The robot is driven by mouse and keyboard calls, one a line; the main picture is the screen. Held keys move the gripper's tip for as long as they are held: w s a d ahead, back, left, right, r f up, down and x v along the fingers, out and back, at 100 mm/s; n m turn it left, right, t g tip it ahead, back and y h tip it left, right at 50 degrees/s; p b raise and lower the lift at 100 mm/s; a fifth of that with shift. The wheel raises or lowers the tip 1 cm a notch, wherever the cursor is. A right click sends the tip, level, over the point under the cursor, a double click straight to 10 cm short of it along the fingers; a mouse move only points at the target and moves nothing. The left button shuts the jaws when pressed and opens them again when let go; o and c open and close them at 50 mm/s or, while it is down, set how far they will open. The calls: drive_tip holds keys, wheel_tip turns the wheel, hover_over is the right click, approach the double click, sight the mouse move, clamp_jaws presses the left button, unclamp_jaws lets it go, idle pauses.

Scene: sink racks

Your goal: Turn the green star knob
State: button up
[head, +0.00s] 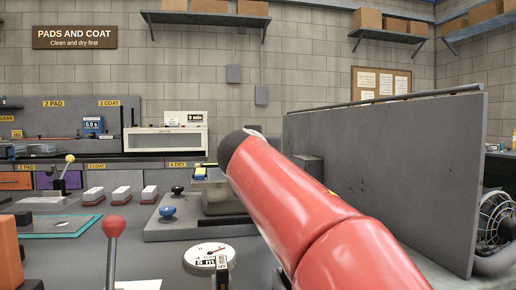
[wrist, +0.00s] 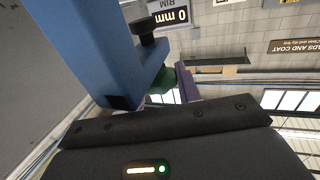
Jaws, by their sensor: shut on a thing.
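In the wrist view, a dark green piece, which I take to be the green star knob (wrist: 160,84), shows small and partly hidden beside a large blue housing (wrist: 95,45). My gripper (wrist: 168,92) is at it, shut on it; its dark body fills the bottom of the view. A purple piece (wrist: 187,84) stands right against the green one; I cannot tell whether it is a finger. A black knob (wrist: 148,28) sticks out of the blue housing above. In the head view, my red arm covers the gripper, and no green knob shows.
In the head view, a large grey panel (head: 385,175) stands on the right beside my arm. A red-ball lever (head: 113,226), a round dial gauge (head: 210,256) and a blue knob (head: 167,212) stand in front. White blocks (head: 121,193) sit on the bench.

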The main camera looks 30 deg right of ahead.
drive_tip(key=shift+a+r+n+t+y+p, duration=0.1)
drive_tip(key=shift+n+t+y+p, duration=0.55)
drive_tip(key=shift+n+y+p, duration=0.65)
drive_tip(key=shift+a+n+t+y+p, duration=0.1)
drive_tip(key=shift+n+t+y+p, duration=0.65)
drive_tip(key=shift+y, duration=0.95)
drive_tip(key=shift+d+n+y+p, duration=0.1)
drive_tip(key=shift+n+y+p, duration=0.35)
drive_tip(key=shift+y, duration=0.15)
drive_tip(key=shift+d+f+n+y+p, duration=0.1)
drive_tip(key=shift+n+y+p, duration=0.15)
drive_tip(key=shift+n+y, duration=0.75)
drive_tip(key=shift+f+n+y+p, duration=0.1)
drive_tip(key=shift+n+y+p, duration=0.3)
drive_tip(key=shift+y, duration=1.1)
drive_tip(key=shift+n+g+y, duration=0.7)
drive_tip(key=shift+n+y, duration=1.3)
drive_tip(key=shift+y, duration=0.7)
drive_tip(key=shift+f+y, duration=0.1)
drive_tip(key=shift+y, duration=0.2)
drive_tip(key=shift+g, duration=0.3)
drive_tip(key=o, duration=1)
drive_tip(key=shift+c, duration=0.2)
drive_tip(key=b+v, duration=0.1)
drive_tip(key=v, duration=0.6)
drive_tip(key=shift+s, duration=0.4)
